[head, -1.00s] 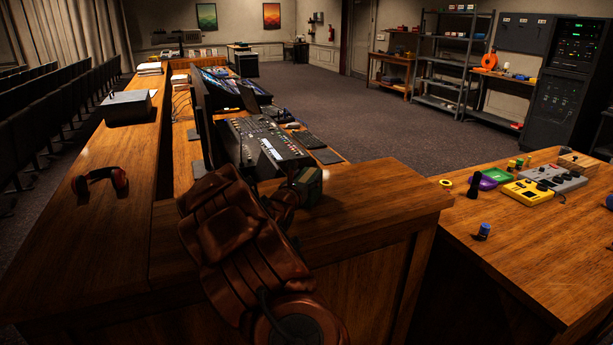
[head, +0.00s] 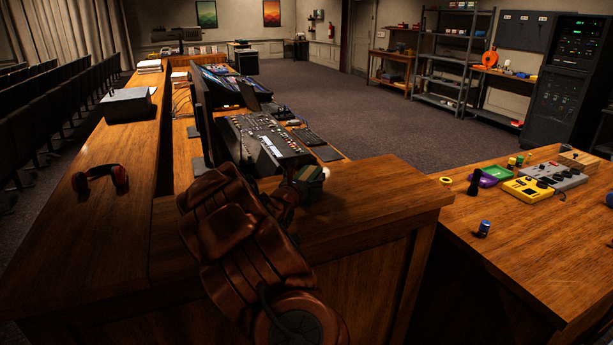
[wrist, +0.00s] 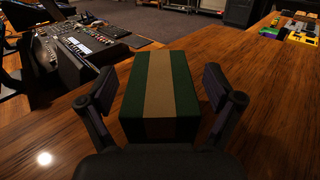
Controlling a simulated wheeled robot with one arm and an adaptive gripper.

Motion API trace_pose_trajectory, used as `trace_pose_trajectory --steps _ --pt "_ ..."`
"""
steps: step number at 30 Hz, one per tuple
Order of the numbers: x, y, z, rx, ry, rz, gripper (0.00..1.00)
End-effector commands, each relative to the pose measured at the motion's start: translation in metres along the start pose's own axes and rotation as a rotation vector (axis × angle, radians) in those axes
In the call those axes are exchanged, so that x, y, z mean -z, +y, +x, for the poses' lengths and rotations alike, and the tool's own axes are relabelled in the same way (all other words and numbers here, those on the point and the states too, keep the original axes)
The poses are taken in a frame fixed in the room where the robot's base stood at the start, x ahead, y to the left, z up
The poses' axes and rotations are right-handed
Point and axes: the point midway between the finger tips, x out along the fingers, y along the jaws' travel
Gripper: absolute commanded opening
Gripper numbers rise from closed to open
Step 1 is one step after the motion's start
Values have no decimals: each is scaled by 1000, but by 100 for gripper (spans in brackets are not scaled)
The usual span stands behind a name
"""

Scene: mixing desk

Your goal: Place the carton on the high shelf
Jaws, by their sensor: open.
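The carton (wrist: 158,95) is a dark green box with a tan stripe along its top and near side. It sits on the wooden desk (wrist: 262,95) near its corner. My gripper (wrist: 160,88) is open, with one finger on each side of the carton's near part. Narrow gaps seem to show between the fingers and the box. In the head view, my gripper partly hides the carton (head: 309,178). A grey metal shelving unit (head: 455,62) with several levels stands far off at the back wall; I cannot tell which is the high shelf.
A mixing console (head: 262,140) stands just left of the carton. Red headphones (head: 100,178) lie on the left ledge. A second table (head: 540,250) at right holds a yellow device (head: 527,190) and small items. Open carpet (head: 350,105) lies toward the shelves.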

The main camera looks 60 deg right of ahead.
Motion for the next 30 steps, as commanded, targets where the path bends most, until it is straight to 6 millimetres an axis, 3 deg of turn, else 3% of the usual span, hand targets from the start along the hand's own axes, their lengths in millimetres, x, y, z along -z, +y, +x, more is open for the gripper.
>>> trace_pose_trajectory --steps 5,21,30 --pt "-2 1 -5 -2 0 -1 91" --pt "-2 2 -85 -3 -3 -1 91" --pt "-2 0 -114 0 0 -1 91"
